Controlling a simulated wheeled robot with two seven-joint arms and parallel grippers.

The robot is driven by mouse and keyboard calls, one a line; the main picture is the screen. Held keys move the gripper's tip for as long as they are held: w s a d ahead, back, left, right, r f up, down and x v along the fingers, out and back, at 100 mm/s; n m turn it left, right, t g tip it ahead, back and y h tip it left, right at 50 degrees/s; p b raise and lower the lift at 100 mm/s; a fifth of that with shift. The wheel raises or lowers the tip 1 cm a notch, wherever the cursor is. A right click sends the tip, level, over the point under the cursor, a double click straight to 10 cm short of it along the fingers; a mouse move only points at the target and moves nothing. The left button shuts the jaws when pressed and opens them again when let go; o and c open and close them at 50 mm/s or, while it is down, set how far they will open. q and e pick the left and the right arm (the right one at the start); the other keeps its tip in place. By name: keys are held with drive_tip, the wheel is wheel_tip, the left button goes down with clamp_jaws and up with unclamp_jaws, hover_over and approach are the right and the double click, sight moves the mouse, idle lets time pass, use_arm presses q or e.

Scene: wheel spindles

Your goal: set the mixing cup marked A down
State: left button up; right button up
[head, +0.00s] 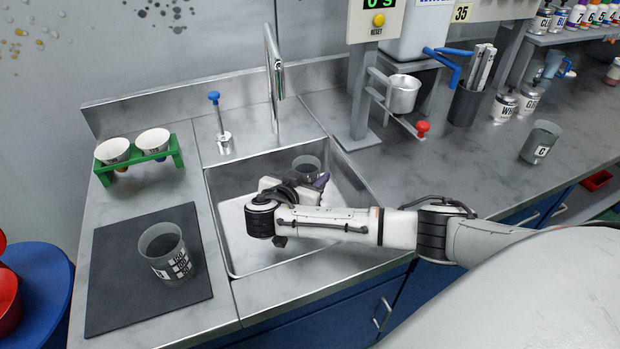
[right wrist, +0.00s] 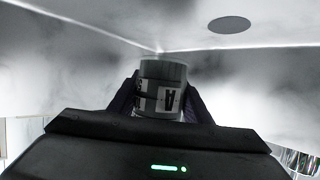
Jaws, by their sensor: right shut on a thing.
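The mixing cup marked A (right wrist: 160,82) is a grey translucent cup with a pale label, between the two dark fingers of my right gripper (right wrist: 160,98). The label's A shows in the right wrist view. In the head view my right gripper (head: 305,183) is over the sink basin (head: 230,215), shut on the cup (head: 306,163), which shows behind it near the back of the basin. The gripper hides the cup's lower part, and I cannot tell whether its base touches the sink floor. My left gripper is out of view.
Another grey cup (head: 168,252) with printed marks stands on a dark mat (head: 115,300) left of the sink. A green rack (head: 160,155) holds two white cups. The faucet (head: 274,75) rises behind the basin. A cup marked C (head: 540,143) stands on the right counter.

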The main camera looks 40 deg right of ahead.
sight(306, 179)
drive_tip(key=shift+f, duration=0.3)
drive_tip(key=shift+f+b, duration=0.5)
drive_tip(key=shift+f, duration=0.1)
drive_tip(key=o, duration=1.1)
drive_tip(key=shift+r+p, duration=0.4)
drive_tip(key=shift+r, duration=0.1)
drive_tip(key=v, duration=0.7)
drive_tip(key=shift+s+a+r, duration=0.1)
drive_tip(key=shift+a+r, duration=0.1)
